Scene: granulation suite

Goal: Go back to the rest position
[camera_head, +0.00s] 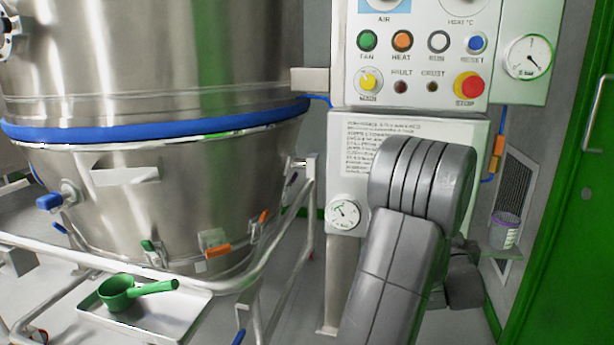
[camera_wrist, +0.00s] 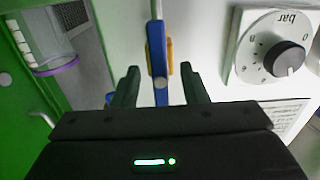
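My gripper (camera_wrist: 160,84) is open in the wrist view, its two dark fingers spread apart with nothing held. A blue lever-like part (camera_wrist: 158,55) with an orange-yellow part (camera_wrist: 170,54) behind it shows between the fingers, with a gap on each side. I cannot tell how far beyond the fingertips it lies. In the head view, my grey arm is at the right, in front of the lower panel, and hides my gripper. An orange part on a blue line (camera_head: 498,147) shows beside the panel.
A control panel (camera_head: 445,50) with buttons is behind my arm. A round dial with a dark knob (camera_wrist: 270,58) is right of the fingers. A steel vessel (camera_head: 150,190) on a trolley stands left, with a green scoop (camera_head: 120,291) on a tray. A tub (camera_head: 504,231) sits on a side shelf.

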